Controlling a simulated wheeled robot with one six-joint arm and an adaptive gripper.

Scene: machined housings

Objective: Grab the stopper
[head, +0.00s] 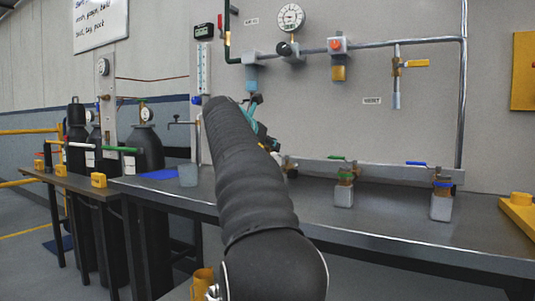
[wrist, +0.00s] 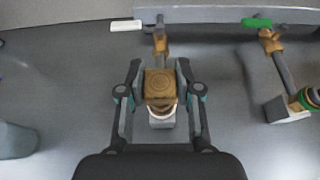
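In the wrist view, a square brown, brass-like block (wrist: 160,85) with round rings on its face lies between the fingers of my gripper (wrist: 160,72). It is most likely the stopper. Under it are a white and reddish collar and a pale grey block (wrist: 162,121). The fingers stand close on either side of the brown block; whether both touch it I cannot tell. In the head view, my dark arm hides most of the gripper and this piece; only a teal part of the gripper shows behind the arm.
A similar brass fitting with a green ring on a grey block (head: 343,195) stands to the right on the bench (head: 400,222), and another grey block (head: 440,207) farther right. A rail (head: 385,173) with valve handles runs behind. A grey cup (head: 188,175) stands left.

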